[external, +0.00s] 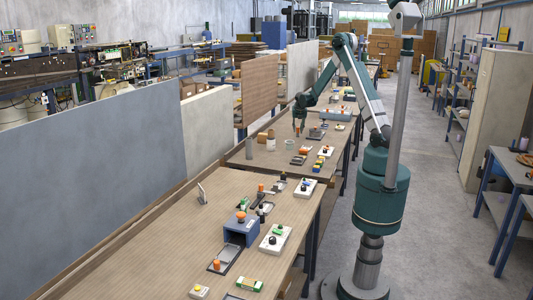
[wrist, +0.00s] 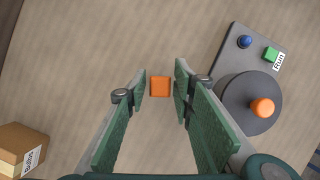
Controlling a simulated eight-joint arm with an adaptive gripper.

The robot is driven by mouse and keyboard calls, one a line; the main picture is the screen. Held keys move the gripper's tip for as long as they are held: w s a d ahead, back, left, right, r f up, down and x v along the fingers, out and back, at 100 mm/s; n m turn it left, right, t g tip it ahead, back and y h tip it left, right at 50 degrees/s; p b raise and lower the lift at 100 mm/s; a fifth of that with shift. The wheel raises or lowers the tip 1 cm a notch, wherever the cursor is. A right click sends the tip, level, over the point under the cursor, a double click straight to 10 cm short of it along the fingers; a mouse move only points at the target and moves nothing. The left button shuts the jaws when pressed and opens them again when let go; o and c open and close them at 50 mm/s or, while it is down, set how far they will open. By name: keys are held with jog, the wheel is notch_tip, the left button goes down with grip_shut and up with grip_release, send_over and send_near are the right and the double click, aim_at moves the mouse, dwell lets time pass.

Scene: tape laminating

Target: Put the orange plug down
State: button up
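The orange plug (wrist: 160,86) shows as a small orange square between the fingertips in the wrist view. A thin strip of tabletop shows between it and each finger, so my gripper (wrist: 162,82) looks open around or just above it. In the external view, my gripper (external: 299,123) points down over the far table, with a bit of orange (external: 297,131) at its tips. The picture is too small to tell whether the plug touches the table.
In the wrist view, a grey device (wrist: 250,85) with a round base, orange knob, blue knob and green Run button lies close on the right. A cardboard box (wrist: 20,148) lies at lower left. The tabletop (wrist: 110,45) between them is clear.

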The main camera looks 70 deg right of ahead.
jog(key=shift+o, duration=0.3)
jog(key=shift+r, duration=0.15)
jog(key=v, duration=1.2)
jog(key=shift+p, duration=0.3)
dwell(0.6)
jog(key=s+a+r+m+t, duration=0.1)
jog(key=a+r+m, duration=0.35)
jog(key=a, duration=0.75)
jog(key=a+r+m+t+y, duration=0.1)
jog(key=a+r+m, duration=0.1)
jog(key=a+r, duration=0.7)
jog(key=s+a+r+m+t, duration=0.1)
jog(key=a+r+m, duration=0.3)
jog(key=a, duration=1)
jog(key=s+a+m+t+y, duration=0.1)
jog(key=s+a+m, duration=0.5)
jog(key=s+a, duration=0.4)
jog(key=s+a+m+t+y, duration=0.1)
jog(key=s+a+m, duration=0.5)
jog(key=a, duration=1.2)
jog(key=s+y, duration=0.1)
jog(key=s, duration=0.3)
jog(key=shift+s, duration=0.35)
